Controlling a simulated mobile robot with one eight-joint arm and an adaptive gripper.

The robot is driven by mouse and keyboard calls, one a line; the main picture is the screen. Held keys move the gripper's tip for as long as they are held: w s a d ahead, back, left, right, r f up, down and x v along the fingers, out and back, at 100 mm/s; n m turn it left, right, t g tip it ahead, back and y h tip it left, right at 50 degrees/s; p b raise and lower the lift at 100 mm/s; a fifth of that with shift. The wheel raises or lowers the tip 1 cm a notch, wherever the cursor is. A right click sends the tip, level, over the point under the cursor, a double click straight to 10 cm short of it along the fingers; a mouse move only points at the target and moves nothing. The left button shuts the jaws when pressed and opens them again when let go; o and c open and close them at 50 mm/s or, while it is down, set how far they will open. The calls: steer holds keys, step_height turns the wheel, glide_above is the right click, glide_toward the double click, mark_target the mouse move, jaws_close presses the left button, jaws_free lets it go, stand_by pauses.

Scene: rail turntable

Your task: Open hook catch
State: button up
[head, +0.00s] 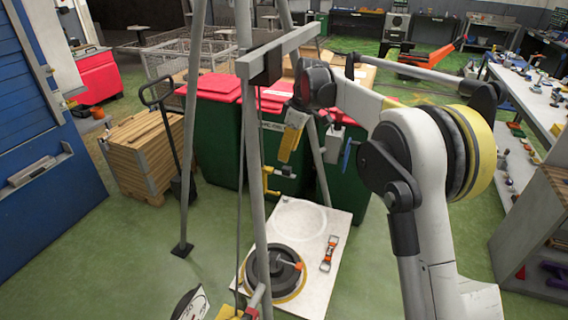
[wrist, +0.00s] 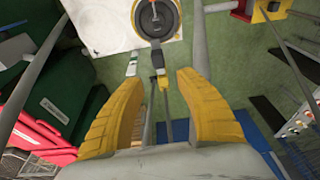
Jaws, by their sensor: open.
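My gripper (head: 286,155) hangs beside the tripod's grey pole in the head view, pointing down. In the wrist view its two yellow fingers (wrist: 162,75) are spread apart, with nothing held between them. A small yellow hook-like fitting (head: 268,183) with a grey side piece is just below my gripper in the head view.
A dark round weight (head: 262,272) with an orange mark sits on a white board (head: 325,285). A small orange-ended tool (head: 329,253) lies beside it. Green bins with red lids (head: 215,140) stand behind the tripod's poles (head: 190,130).

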mark_target(291, 168)
steer(key=shift+v, duration=2.3)
steer(key=s+d+m+t+h+b, duration=0.1)
steer(key=s+d+m+t+b, duration=0.1)
steer(key=s+d+m+b, duration=0.5)
steer(key=s+d+t, duration=0.1)
steer(key=s+d, duration=0.3)
steer(key=s, duration=0.7)
steer(key=s+d+f+m+t+b, duration=0.1)
steer(key=s+d+f+m+b, duration=0.2)
steer(key=s+f, duration=0.4)
steer(key=s+d+f+m+t+h+b, duration=0.1)
steer(key=s+d+f+m+t+b, duration=0.1)
steer(key=s+f, duration=0.6)
steer(key=s+d+m+b, duration=0.1)
steer(key=s+d+m, duration=0.1)
steer(key=s, duration=0.3)
steer(key=shift+d+f+h, duration=0.2)
steer(key=shift+d+h, duration=0.1)
steer(key=shift+d, duration=0.2)
